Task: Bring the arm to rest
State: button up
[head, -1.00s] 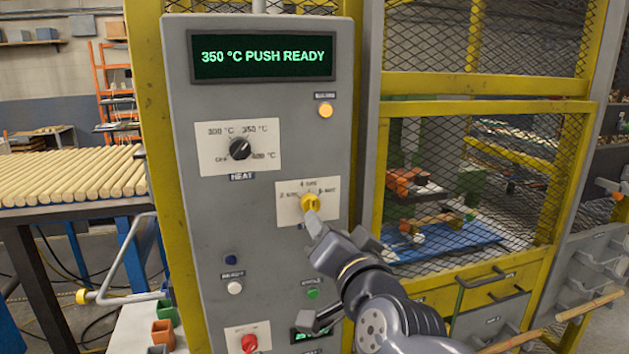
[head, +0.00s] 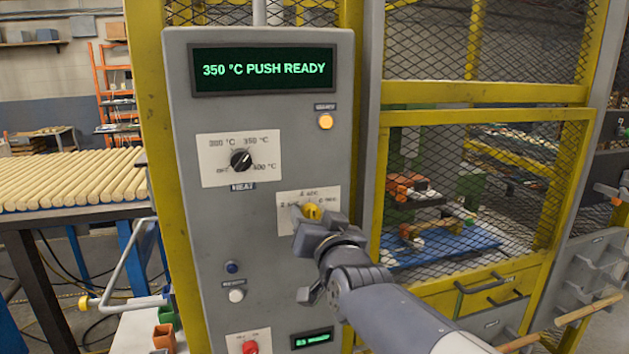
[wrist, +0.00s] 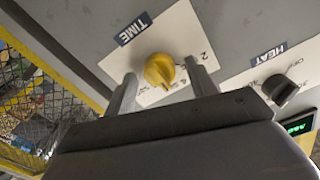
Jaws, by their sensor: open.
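My gripper (head: 312,219) is in front of the grey control panel (head: 190,300), at the yellow time knob (head: 312,211). In the wrist view the yellow knob (wrist: 160,71) sits between my two open fingers (wrist: 162,88), with space on both sides, on a white plate labelled TIME. The fingers do not look closed on it. In the head view my gripper and wrist cover the lower part of the knob's plate and part of the panel below it. My arm reaches in from the lower right.
The display (head: 264,69) reads 350 °C PUSH READY. A black heat knob (head: 241,159) sits up and left of my gripper. Buttons, including a red one (head: 250,348), line the lower panel. A yellow mesh guard (head: 480,115) stands to the right. Wooden rods (head: 75,180) lie at left.

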jog(key=n+p, duration=0.4)
jog(key=p, duration=0.1)
jog(key=shift+r, duration=0.2)
jog(key=n+p, duration=0.3)
jog(key=p, duration=0.3)
jog(key=shift+n, duration=0.4)
jog(key=shift+b+v, duration=0.85)
jog(key=shift+v, duration=0.95)
jog(key=shift+f, duration=0.3)
